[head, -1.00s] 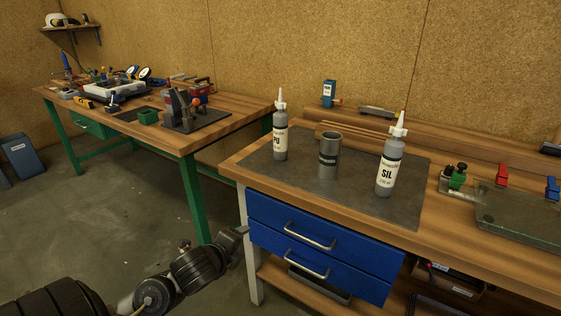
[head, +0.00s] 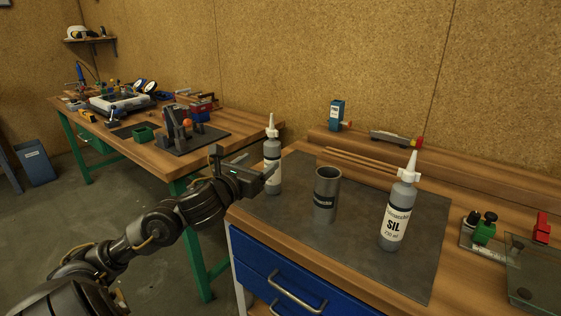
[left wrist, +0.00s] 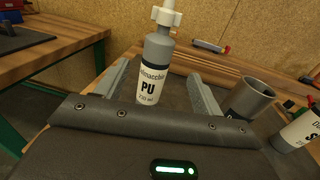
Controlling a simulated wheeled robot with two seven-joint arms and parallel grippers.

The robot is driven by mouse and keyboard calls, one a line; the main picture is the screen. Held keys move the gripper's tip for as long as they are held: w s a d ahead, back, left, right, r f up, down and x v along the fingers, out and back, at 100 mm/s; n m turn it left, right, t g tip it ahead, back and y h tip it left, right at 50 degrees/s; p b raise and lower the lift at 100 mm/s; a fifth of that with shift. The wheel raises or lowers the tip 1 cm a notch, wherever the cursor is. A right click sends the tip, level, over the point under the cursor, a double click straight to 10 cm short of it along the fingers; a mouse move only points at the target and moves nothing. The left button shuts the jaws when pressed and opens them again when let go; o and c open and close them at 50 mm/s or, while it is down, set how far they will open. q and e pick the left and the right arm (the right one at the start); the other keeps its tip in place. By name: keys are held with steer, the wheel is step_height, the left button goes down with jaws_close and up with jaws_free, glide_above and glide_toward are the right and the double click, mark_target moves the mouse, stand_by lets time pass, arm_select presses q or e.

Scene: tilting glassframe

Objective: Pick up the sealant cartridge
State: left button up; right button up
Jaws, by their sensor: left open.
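A grey cartridge labelled PU, with a white nozzle (head: 272,148), stands upright at the left of the dark mat. It also shows in the left wrist view (left wrist: 153,72). My left gripper (head: 265,174) is open at its left side in the head view and partly covers its label. In the left wrist view the cartridge appears between the two open fingers, with gaps to both. A second grey cartridge labelled SIL (head: 398,215) stands upright at the right of the mat. My right gripper is not in view.
A grey metal cup (head: 326,195) stands between the two cartridges on the mat (head: 295,240). Wooden strips (head: 362,163) lie behind. Green and red clamps (head: 484,229) sit at the right. Another bench (head: 150,158) with tools stands at the left.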

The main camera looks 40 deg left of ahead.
mark_target(268, 152)
arm_select(q)
steer(key=shift+w+d, duration=0.1)
steer(key=shift+w, duration=0.15)
steer(key=shift+w+a+r, duration=0.25)
steer(key=shift+w, duration=0.05)
steer(key=w, duration=0.2)
steer(key=w+a, duration=0.1)
steer(key=w, duration=0.1)
steer(key=shift+f+p, duration=0.15)
steer(key=shift+p, duration=0.25)
steer(key=shift+w, duration=0.35)
steer(key=w, duration=0.1)
steer(key=w+p, duration=0.1)
steer(key=w, duration=0.1)
steer(key=shift+w+a+r, duration=0.25)
steer(key=shift+a, duration=0.05)
steer(key=shift+w+a, duration=0.15)
steer(key=shift+w, duration=0.4)
jaws_close()
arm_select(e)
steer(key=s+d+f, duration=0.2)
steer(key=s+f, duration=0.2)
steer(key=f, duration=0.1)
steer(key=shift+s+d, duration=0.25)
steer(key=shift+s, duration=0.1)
